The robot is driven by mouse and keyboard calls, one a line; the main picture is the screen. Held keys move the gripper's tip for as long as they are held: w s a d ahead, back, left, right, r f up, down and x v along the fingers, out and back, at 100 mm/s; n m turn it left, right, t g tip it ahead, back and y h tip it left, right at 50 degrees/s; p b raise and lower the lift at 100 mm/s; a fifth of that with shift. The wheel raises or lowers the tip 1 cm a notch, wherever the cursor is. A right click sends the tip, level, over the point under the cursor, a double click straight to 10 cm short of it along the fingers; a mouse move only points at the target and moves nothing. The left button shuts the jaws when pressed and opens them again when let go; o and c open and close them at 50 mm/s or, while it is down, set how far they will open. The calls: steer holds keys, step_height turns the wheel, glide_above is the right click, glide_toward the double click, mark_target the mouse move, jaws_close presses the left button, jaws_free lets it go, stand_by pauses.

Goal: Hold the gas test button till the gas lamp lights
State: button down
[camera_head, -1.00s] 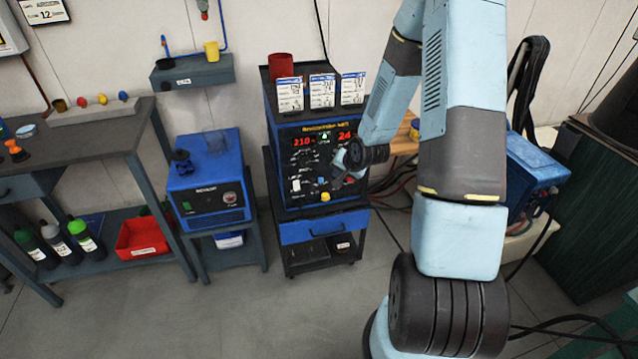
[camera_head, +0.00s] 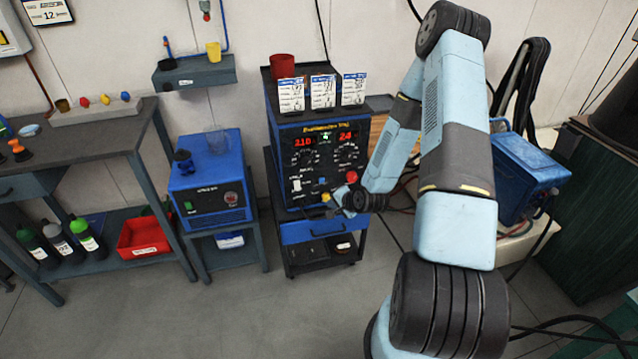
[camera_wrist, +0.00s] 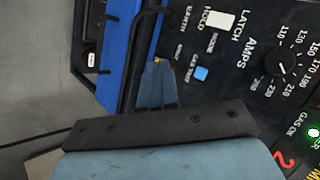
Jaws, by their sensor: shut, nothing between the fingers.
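The blue gas test button (camera_wrist: 201,73) is on the black front panel of the welder (camera_head: 312,160); it also shows in the head view (camera_head: 322,181). The gas lamp (camera_wrist: 313,132), beside the words GAS ON, looks bright with a green rim, so it appears lit. My gripper (camera_head: 332,203) is shut and empty, below and right of the button in the head view. In the wrist view its fingers (camera_wrist: 157,75) point at the panel's lower edge, left of the button and apart from it in the picture. The distance to the panel is hard to tell.
A white hold/latch switch (camera_wrist: 220,20) and an amps knob (camera_wrist: 288,63) are near the button. A yellow fitting (camera_head: 325,197) is close to my fingertips. A red knob (camera_head: 352,177) is right of the button. Cables hang at the right; a blue drawer (camera_head: 312,231) is below.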

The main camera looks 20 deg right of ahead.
mark_target(322, 180)
steer(key=shift+w, duration=0.1)
steer(key=shift+w, duration=4.35)
steer(key=shift+w, duration=0.1)
steer(key=shift+w+r, duration=0.1)
steer(key=shift+w, duration=0.15)
steer(key=shift+w, duration=0.45)
stand_by(0.8)
stand_by(0.9)
steer(key=shift+s, duration=0.85)
steer(key=shift+s, duration=0.1)
